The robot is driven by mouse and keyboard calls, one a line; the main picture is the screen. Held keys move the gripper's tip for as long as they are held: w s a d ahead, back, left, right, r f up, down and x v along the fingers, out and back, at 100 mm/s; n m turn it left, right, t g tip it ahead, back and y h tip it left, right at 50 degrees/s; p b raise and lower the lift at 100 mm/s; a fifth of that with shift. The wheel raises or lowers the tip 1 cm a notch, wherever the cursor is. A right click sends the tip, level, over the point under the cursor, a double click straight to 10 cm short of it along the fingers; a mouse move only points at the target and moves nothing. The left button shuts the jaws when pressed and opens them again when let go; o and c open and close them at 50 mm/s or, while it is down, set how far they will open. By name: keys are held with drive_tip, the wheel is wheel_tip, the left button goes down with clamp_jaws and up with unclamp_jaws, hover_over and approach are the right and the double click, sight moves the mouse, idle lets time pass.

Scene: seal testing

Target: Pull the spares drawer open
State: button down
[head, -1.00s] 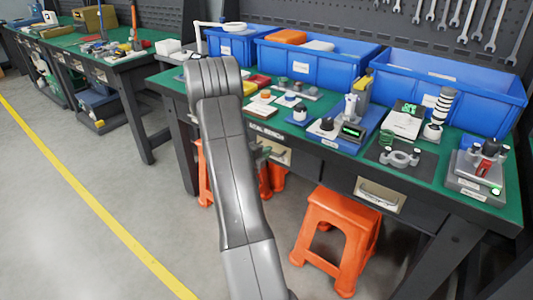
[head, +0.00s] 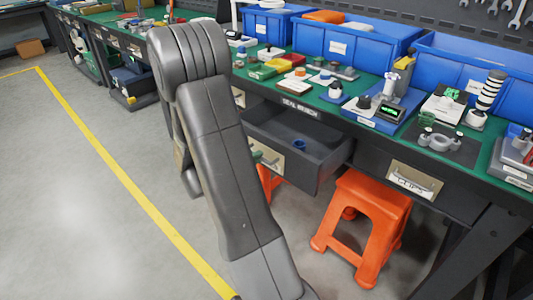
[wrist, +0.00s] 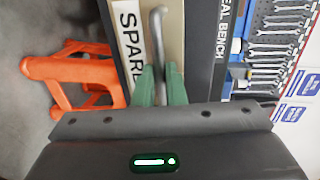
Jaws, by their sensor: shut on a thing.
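The spares drawer (head: 318,165) is pulled well out from under the green bench in the head view, and its dark inside shows. A small blue ring-like part (head: 299,145) lies in it. In the wrist view, the pale front plate (wrist: 174,25) carries a label (wrist: 131,45) whose visible letters read "SPARE". My gripper (wrist: 161,72) has its green fingers shut on the grey drawer handle (wrist: 157,30), one on each side. In the head view, my arm hides part of the drawer front.
An orange stool (head: 365,225) stands on the floor right of the open drawer. A second, closed drawer (head: 415,180) sits further right under the bench. Blue bins (head: 360,42) and several small devices cover the bench top. Open floor lies left, with a yellow line (head: 120,190).

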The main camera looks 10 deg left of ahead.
drive_tip(key=shift+f+v, duration=0.2)
drive_tip(key=shift+v, duration=0.8)
drive_tip(key=c, duration=1.5)
unclamp_jaws()
drive_tip(key=p+v, duration=0.1)
drive_tip(key=v, duration=1.2)
drive_tip(key=shift+s+a+p, duration=0.25)
drive_tip(key=shift+s+p, duration=0.1)
drive_tip(key=b+x, duration=0.2)
drive_tip(key=x, duration=1.2)
drive_tip(key=shift+r, duration=0.1)
